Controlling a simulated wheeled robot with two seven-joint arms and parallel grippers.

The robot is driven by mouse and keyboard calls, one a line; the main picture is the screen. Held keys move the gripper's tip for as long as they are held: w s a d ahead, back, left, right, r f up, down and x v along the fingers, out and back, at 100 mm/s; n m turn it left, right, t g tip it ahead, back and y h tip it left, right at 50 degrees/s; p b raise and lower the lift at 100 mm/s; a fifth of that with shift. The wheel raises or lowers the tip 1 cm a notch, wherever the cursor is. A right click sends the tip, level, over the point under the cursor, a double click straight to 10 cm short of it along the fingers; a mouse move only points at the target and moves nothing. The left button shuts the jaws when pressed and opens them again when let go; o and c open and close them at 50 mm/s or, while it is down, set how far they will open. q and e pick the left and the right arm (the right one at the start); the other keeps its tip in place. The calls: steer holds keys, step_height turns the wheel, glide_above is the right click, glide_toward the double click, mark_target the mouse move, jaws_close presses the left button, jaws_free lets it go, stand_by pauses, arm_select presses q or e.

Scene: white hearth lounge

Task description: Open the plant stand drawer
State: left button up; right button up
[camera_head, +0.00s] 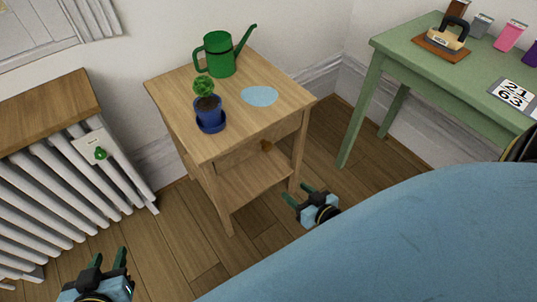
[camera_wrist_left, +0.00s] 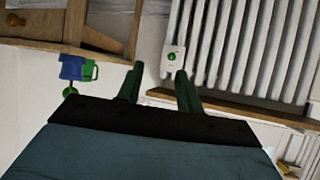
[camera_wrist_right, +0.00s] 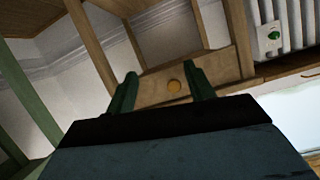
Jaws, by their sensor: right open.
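The wooden plant stand (camera_head: 185,112) stands against the wall in the head view. Its drawer front (camera_head: 235,157) sits under the top and looks shut, with a small round knob (camera_head: 266,146). My right gripper (camera_head: 298,191) is open and empty, in front of and apart from the stand. In the right wrist view, which is upside down, the knob (camera_wrist_right: 174,87) appears between the fingertips (camera_wrist_right: 164,80), with a gap I cannot measure. My left gripper (camera_head: 110,254) is open and empty at the lower left. The left wrist view shows the knob (camera_wrist_left: 14,20) at upper left.
A green watering can (camera_head: 220,58), a potted plant (camera_head: 208,104) and a pale blue mat (camera_head: 260,96) are on the stand. A white radiator (camera_head: 60,170) is on the left, a green table (camera_head: 400,52) on the right. Floor in front of the stand is clear.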

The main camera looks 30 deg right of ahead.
step_height(320, 180, up, 5)
steer(key=w+m+t+b, duration=0.1)
steer(key=w+t+b, duration=0.1)
steer(key=t, duration=0.2)
steer(key=b, duration=0.3)
glide_toward(269, 148)
steer(key=w, duration=0.3)
steer(key=w+b, duration=0.1)
steer(key=w, duration=0.1)
steer(key=w+b, duration=0.1)
steer(key=w, duration=0.2)
steer(key=shift+w+a+f, duration=0.1)
steer(key=shift+w+a, duration=0.15)
steer(key=shift+w, duration=0.1)
arm_select(q)
steer(key=s+d+r+t+h, duration=0.1)
steer(key=r+t+h, duration=0.1)
steer(key=r+t, duration=0.5)
steer(key=s+d+r+t+h, duration=0.1)
steer(key=r+t, duration=0.6)
steer(key=r, duration=0.9)
steer(key=shift+s+d+r+h, duration=0.2)
steer(key=shift+s+d+h, duration=0.05)
steer(key=shift+s+h, duration=0.6)
arm_select(e)
steer(key=shift+w+y, duration=0.3)
steer(key=shift+w, duration=0.4)
arm_select(q)
steer(key=shift+w, duration=0.1)
